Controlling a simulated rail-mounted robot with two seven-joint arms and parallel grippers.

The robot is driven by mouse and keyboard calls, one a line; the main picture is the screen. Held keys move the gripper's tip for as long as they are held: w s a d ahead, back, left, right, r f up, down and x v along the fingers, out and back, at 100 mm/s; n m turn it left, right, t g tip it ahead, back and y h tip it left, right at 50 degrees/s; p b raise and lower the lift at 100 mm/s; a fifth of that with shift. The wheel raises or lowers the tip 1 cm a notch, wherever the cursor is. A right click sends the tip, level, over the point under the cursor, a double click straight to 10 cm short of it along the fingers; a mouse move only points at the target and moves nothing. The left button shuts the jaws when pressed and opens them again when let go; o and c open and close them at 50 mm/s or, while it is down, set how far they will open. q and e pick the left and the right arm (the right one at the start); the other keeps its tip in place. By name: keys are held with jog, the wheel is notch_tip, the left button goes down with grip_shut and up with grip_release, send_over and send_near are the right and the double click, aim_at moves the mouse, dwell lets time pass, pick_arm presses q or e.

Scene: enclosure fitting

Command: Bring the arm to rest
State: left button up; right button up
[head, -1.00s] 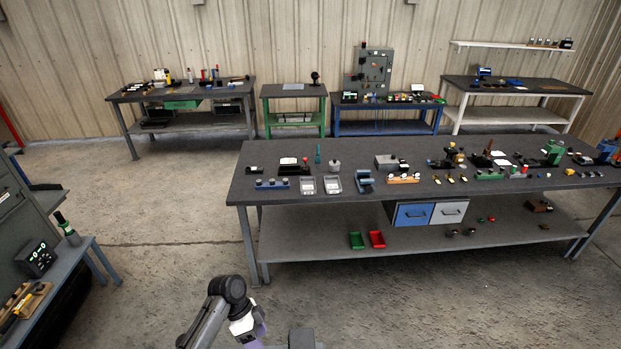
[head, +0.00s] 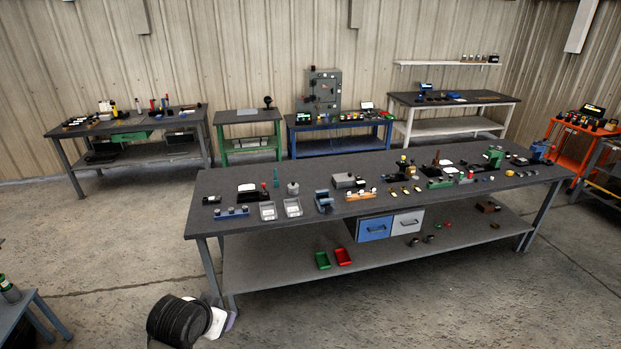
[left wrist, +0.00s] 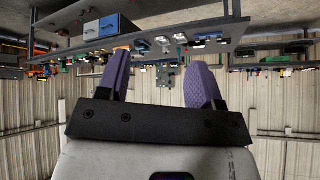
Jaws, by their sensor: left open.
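My left arm shows at the bottom of the head view. Its dark rounded link hides most of the left gripper, and only a white part and a sliver of purple finger (head: 231,321) show beside it. In the left wrist view, which is upside down, my left gripper (left wrist: 158,68) has its two purple fingers spread apart with nothing between them. It is in front of the long bench, apart from it. My right gripper is in neither view.
The long dark bench (head: 235,188) carries small parts and tools, with blue and grey drawers (head: 374,229) below. Green (head: 322,260) and red (head: 343,256) bins sit on its lower shelf. Open floor (head: 120,235) lies left of the bench. A small blue-grey table (head: 38,310) stands at lower left.

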pick_arm(q)
jog(key=s+r+n+p, duration=0.2)
jog(key=s+p, duration=0.5)
jog(key=s, duration=1.7)
jog(key=s+f+g+p, duration=0.1)
jog(key=s+f+g, duration=0.1)
jog(key=s, duration=0.5)
jog(key=s+f+g+p, duration=0.1)
jog(key=s+f+p, duration=0.1)
jog(key=s+f, duration=0.3)
jog(key=shift+s+a+f+g+y, duration=0.2)
jog(key=shift+s+f+g+y, duration=0.15)
jog(key=shift+s, duration=0.85)
